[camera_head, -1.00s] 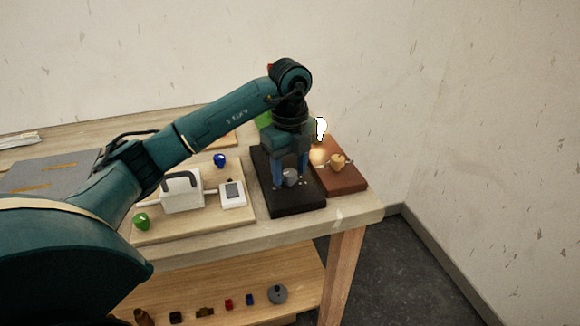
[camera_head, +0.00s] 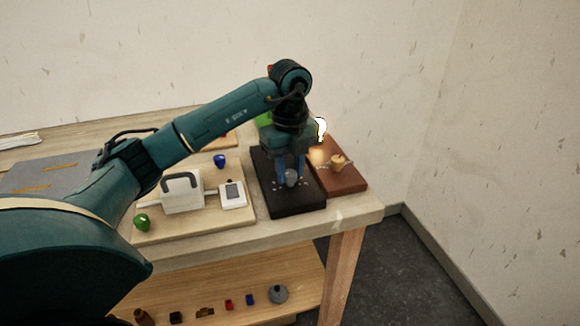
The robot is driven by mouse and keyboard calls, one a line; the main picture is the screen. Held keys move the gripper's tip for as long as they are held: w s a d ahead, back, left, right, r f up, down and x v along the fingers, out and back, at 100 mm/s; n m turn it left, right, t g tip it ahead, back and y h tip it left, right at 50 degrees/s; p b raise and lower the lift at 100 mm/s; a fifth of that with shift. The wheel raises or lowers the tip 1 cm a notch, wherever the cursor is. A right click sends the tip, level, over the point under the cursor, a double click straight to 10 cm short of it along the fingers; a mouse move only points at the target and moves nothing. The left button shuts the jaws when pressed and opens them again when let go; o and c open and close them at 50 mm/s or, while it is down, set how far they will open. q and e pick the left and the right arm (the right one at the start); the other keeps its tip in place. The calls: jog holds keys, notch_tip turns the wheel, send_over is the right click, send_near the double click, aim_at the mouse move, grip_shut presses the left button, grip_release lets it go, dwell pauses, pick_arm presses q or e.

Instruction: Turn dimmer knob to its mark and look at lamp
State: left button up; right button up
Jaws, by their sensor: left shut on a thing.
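The grey dimmer knob (camera_head: 291,178) sits on a black base board (camera_head: 297,204) near the right end of the table. My left gripper (camera_head: 290,175) points down at the knob, with its blue fingers on either side, shut on it. Small light marks lie on the board around the knob; which one the knob points to cannot be made out. The lamp bulb (camera_head: 321,128) glows bright white behind the gripper, partly hidden by it, above a red-brown board (camera_head: 346,180). My right gripper is not in view.
A tan part (camera_head: 338,162) sits on the red-brown board. Small parts lie on the lower shelf (camera_head: 220,290).

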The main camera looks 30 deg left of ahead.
pick_arm(q)
jog(key=m, duration=0.9)
jog(key=shift+m, duration=0.3)
jog(key=m, duration=0.4)
jog(key=shift+m, duration=0.3)
jog(key=m, duration=1)
jog(key=shift+b, duration=0.35)
jog(key=m, duration=0.4)
jog(key=shift+m, duration=0.3)
jog(key=m+b, duration=0.1)
jog(key=m, duration=0.8)
jog(key=shift+r, duration=0.1)
jog(key=shift+w+m, duration=0.1)
jog(key=shift+m, duration=0.3)
